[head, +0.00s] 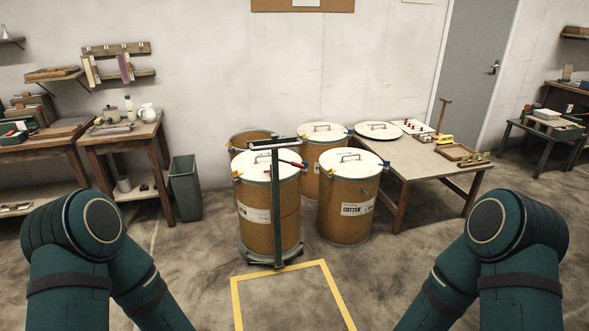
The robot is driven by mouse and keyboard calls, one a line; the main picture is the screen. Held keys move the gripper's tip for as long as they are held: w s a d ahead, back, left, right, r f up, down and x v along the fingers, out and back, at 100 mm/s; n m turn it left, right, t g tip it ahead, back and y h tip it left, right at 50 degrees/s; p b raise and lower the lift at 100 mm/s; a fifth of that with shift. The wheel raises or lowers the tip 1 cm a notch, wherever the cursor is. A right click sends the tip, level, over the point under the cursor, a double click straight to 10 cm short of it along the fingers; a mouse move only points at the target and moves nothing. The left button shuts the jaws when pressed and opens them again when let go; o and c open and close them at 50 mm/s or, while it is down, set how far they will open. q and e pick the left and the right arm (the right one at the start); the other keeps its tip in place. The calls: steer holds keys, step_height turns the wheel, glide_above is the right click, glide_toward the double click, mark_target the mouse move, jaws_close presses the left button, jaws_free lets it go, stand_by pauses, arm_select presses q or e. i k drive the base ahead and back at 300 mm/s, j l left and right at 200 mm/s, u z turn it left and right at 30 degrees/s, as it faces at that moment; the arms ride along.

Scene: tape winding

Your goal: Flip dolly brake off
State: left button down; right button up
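A dark green dolly frame (277,207) stands against the front of the left front drum (254,233). Its upright post rises past the drum lid to a crossbar handle (274,145), and its low base (264,263) shows at the floor. The drum appears to stand on this base. I cannot make out a brake lever or its position at this size. Both my arms show at the bottom left and bottom right, bent with the forearms running down out of the picture. Neither gripper is in view.
Other lidded drums (347,212) stand beside and behind. A table (408,160) with a lid and tools adjoins them at the right. A yellow floor outline (290,266) lies in front of the dolly on clear floor. A grey bin (185,188) stands left.

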mark_target(293, 164)
steer(key=i+j, duration=0.25)
steer(key=i, duration=0.25)
steer(key=i+j, duration=0.2)
steer(key=i, duration=0.25)
steer(key=i+j+z, duration=0.1)
steer(key=i+j, duration=0.15)
steer(key=i, duration=0.25)
steer(key=i+j, duration=0.25)
steer(key=i, duration=0.2)
steer(key=i+j, duration=0.25)
steer(key=i, duration=0.25)
steer(key=z, duration=0.05)
